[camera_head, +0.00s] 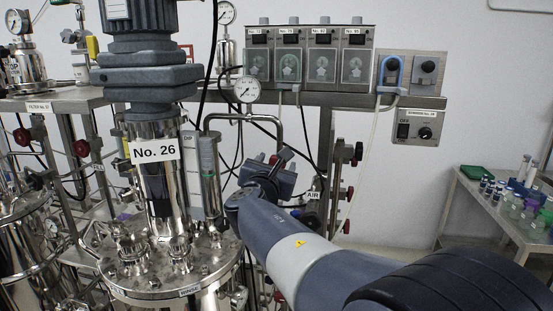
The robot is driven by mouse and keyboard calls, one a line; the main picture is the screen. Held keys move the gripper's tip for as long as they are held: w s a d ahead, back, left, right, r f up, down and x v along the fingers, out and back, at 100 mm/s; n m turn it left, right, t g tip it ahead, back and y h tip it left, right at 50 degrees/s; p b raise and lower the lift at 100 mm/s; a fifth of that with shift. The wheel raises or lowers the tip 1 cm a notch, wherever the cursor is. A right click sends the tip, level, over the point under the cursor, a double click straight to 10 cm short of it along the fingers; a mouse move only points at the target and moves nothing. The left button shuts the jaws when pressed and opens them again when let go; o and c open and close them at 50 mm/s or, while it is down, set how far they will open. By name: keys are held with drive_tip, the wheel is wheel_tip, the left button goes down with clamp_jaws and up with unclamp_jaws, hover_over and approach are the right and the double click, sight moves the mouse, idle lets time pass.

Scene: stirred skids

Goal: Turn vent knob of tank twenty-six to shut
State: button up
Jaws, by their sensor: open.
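Tank No. 26 (160,265) is the shiny steel vessel at left centre, with a flanged lid, a column labelled "No. 26" and a dark motor above. I cannot make out a knob marked vent. Its lid carries several steel fittings, and one label at the front rim reads "RINSE". My gripper (274,163) is open just right of the tank's column, in front of the piping. It appears empty and apart from the tank. My forearm comes in from the lower right and hides the area below and right of the lid.
Red valve knobs (357,153) sit on piping right of my gripper, near an "AIR" label (313,195). A pressure gauge (247,89) stands behind. A pump panel (309,35) is on the wall rack. A side table (478,195) with bottles stands right. Another vessel (28,235) is left.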

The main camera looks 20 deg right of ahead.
drive_tip(key=shift+w+d, duration=0.4)
drive_tip(key=shift+w, duration=0.15)
drive_tip(key=shift+c, duration=0.4)
drive_tip(key=c, duration=0.9)
